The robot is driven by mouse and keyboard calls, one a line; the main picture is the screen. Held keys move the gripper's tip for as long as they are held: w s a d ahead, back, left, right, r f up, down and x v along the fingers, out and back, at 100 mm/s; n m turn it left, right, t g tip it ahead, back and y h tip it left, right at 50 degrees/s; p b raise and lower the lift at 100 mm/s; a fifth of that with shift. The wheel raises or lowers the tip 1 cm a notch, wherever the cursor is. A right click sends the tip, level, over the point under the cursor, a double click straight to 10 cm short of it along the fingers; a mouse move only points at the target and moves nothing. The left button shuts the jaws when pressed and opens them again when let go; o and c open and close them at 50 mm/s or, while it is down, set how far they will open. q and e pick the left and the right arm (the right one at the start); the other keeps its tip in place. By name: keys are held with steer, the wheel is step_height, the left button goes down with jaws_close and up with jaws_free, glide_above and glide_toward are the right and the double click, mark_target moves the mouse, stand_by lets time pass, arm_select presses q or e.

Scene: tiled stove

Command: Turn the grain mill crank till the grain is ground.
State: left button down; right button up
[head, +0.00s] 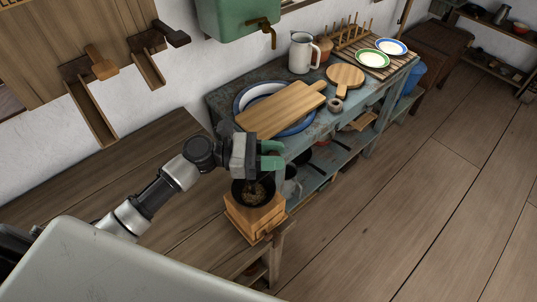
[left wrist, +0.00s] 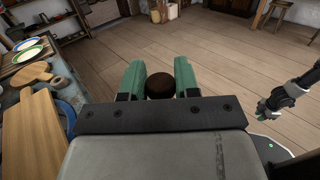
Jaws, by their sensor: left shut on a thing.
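The wooden grain mill (head: 254,216) stands on the front end of the wooden bench, and its dark round hopper (head: 253,193) holds brown grain. My left gripper (head: 270,155) is above the hopper. In the left wrist view, a dark brown round knob (left wrist: 159,90) sits between the green fingers of my left gripper (left wrist: 160,74), which is shut on it. The knob appears to be the crank's handle; the crank arm is mostly hidden by the gripper in the head view. My right gripper (left wrist: 268,106) shows at the right of the left wrist view, away from the mill; its jaw opening is unclear.
The wooden bench (head: 120,165) runs along the wall. Behind the mill is a worn blue table (head: 318,128) with a cutting board (head: 282,108), plates, a white jug (head: 300,53) and a round board (head: 346,76). The plank floor (head: 420,180) at right is clear.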

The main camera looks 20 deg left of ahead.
arm_select(q)
steer(key=shift+s+d+m+g+h+b, duration=0.15)
steer(key=shift+d+m+g, duration=0.1)
steer(key=shift+m+g, duration=0.3)
steer(key=shift+s+d+m+g+h+b, duration=0.2)
steer(key=shift+m+g, duration=0.15)
steer(key=shift+g, duration=0.4)
steer(key=c, duration=0.9)
jaws_free()
steer(key=a+b, duration=0.1)
steer(key=a, duration=0.2)
steer(key=s+a+b, duration=0.1)
steer(key=a, duration=0.3)
steer(key=a+b, duration=0.1)
steer(key=a, duration=0.2)
steer(key=shift+s+a, duration=0.15)
steer(key=shift+a, duration=0.2)
